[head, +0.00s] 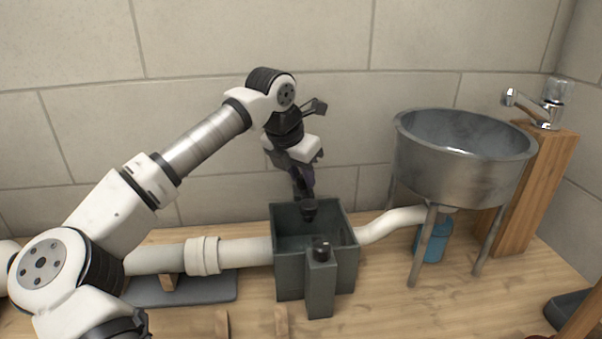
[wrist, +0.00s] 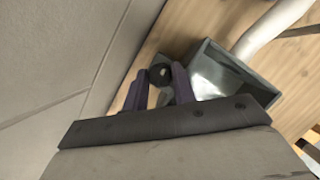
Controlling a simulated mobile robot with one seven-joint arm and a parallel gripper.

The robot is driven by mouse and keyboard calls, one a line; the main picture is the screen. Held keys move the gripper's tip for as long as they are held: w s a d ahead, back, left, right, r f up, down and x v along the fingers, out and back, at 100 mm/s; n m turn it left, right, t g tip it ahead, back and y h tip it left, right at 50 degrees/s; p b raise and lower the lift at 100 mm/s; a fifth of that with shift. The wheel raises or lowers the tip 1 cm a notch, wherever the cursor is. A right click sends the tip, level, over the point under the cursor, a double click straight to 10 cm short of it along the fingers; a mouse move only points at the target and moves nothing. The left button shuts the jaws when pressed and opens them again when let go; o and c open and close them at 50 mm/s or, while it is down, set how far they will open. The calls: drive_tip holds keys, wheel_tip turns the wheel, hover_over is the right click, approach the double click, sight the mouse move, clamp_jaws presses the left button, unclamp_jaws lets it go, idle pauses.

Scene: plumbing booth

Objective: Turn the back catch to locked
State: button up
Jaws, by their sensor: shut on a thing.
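The back catch (head: 309,210) is a dark knob at the rear rim of an open grey-green box (head: 290,285). It also shows in the wrist view as a dark round knob (wrist: 160,72) between my fingertips. My gripper (head: 305,190) reaches down from above and behind the box, shut on the back catch. In the wrist view, its two purple-grey fingers (wrist: 160,85) stand on either side of the knob. The fingers partly hide the catch, so I cannot tell its turn position. A second dark catch (head: 321,247) sits on the front post of the box, clear of my gripper.
A white pipe (head: 240,252) enters the box from the left, and another (head: 395,222) leaves it towards a metal basin (head: 465,150) on legs. A blue bottle (head: 433,240) stands beneath the basin. A dark mat (head: 190,292) lies at left. The tiled wall is close behind my gripper.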

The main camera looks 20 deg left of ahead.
drive_tip(key=o, duration=1)
drive_tip(key=shift+r, duration=0.1)
drive_tip(key=v, duration=1.3)
drive_tip(key=shift+s+r, duration=0.25)
